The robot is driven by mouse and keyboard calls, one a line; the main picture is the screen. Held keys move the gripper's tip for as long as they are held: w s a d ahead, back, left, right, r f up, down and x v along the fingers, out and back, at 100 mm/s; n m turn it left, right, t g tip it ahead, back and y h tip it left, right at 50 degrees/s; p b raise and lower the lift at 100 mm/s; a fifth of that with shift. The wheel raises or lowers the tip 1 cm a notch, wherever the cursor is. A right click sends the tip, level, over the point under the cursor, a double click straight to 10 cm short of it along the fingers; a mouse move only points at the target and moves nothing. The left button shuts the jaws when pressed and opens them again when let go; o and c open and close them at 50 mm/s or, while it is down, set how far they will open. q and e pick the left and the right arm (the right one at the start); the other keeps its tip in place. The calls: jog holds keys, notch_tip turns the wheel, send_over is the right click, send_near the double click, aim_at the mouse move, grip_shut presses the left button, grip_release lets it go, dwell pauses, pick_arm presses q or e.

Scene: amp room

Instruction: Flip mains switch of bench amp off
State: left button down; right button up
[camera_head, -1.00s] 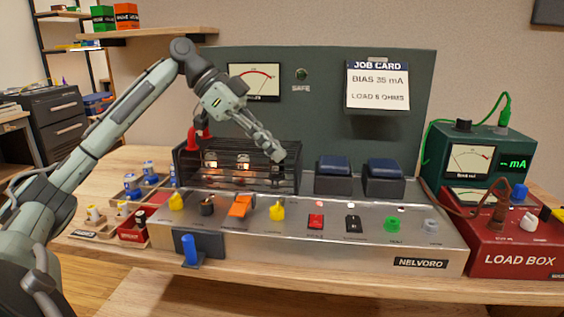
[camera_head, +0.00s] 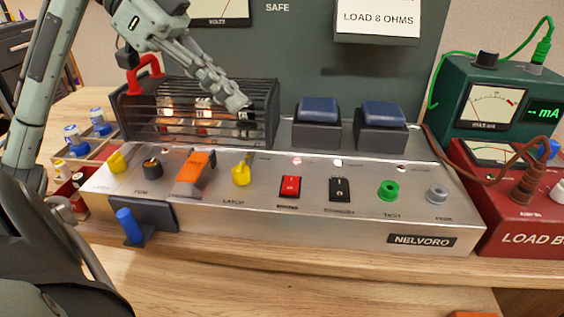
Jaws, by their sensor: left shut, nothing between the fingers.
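The bench amp (camera_head: 330,230) is a silver chassis with a NELVORO plate. A red rocker switch (camera_head: 290,187), apparently the mains switch, sits on its sloped panel; its label is blurred, and I cannot tell its position. A black rocker (camera_head: 340,189) is just right of it. A small lamp (camera_head: 297,161) glows reddish above the red rocker. My left gripper (camera_head: 237,103) is shut and empty. It appears in front of the upper right part of the tube cage, up and left of the red rocker and apart from it. My right gripper is not in view.
The black tube cage (camera_head: 268,110) holds glowing tubes. Yellow knobs (camera_head: 241,174), an orange lever (camera_head: 196,172) and a green jack (camera_head: 389,190) share the panel. Blue-topped transformers (camera_head: 319,110) stand behind. A red load box (camera_head: 500,232) is at right. A blue-handled part (camera_head: 130,225) juts from the front.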

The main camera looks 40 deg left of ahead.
pick_arm(q)
send_over(291, 184)
jog(key=s+a, duration=0.1)
jog(key=a, duration=0.1)
jog(key=f, duration=0.7)
jog(key=shift+d, duration=0.25)
notch_tip(291, 184, down, 4)
jog(key=shift+s+d+r+b, duration=0.15)
jog(key=shift+r+b, duration=0.1)
jog(key=shift+b, duration=0.2)
jog(key=shift+f, duration=0.25)
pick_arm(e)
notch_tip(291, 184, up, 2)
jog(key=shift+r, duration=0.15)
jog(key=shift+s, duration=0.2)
